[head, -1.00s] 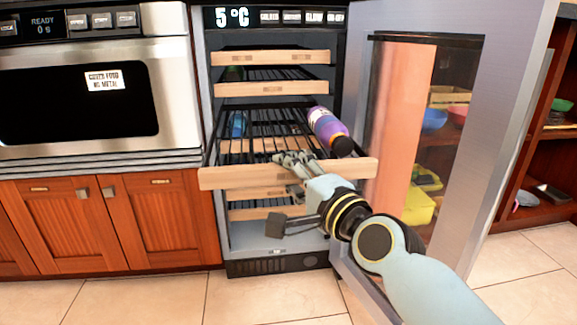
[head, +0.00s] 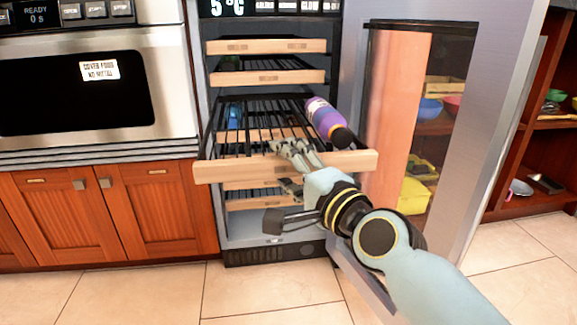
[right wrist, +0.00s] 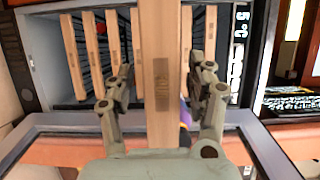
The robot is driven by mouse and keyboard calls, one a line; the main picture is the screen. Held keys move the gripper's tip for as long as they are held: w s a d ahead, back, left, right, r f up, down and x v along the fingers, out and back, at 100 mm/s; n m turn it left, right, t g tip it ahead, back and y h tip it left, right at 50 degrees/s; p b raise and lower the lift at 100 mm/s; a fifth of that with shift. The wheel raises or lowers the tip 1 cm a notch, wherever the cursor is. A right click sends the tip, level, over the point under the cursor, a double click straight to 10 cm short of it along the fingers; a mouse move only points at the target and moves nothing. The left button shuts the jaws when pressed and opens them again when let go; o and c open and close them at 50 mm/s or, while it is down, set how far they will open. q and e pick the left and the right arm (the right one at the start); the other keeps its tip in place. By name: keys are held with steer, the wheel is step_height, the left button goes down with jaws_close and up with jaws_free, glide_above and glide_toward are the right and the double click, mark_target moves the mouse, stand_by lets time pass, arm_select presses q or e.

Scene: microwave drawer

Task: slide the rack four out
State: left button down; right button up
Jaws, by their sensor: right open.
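A rack with a pale wooden front (head: 230,170) and black wire bars stands pulled out of the open cooler (head: 225,230), third from the top. The mark on its front is too small to read. A purple bottle with a black end (head: 326,117) lies on its right side. My right gripper (head: 292,160) is at the middle of this front. In the right wrist view, the open fingers of my right gripper (right wrist: 162,95) stand on either side of the wooden front (right wrist: 160,45). Contact cannot be told. My left gripper is not in view.
Other racks, such as the top one (head: 265,46), sit pushed in above and below. The cooler's glass door (head: 400,120) stands open at the right. A microwave (head: 90,90) and wooden cabinets (head: 80,210) are at the left. Tiled floor (head: 150,290) in front is clear.

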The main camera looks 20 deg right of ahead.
steer(key=s, duration=0.7)
steer(key=shift+s+d, duration=0.25)
steer(key=shift+d, duration=0.15)
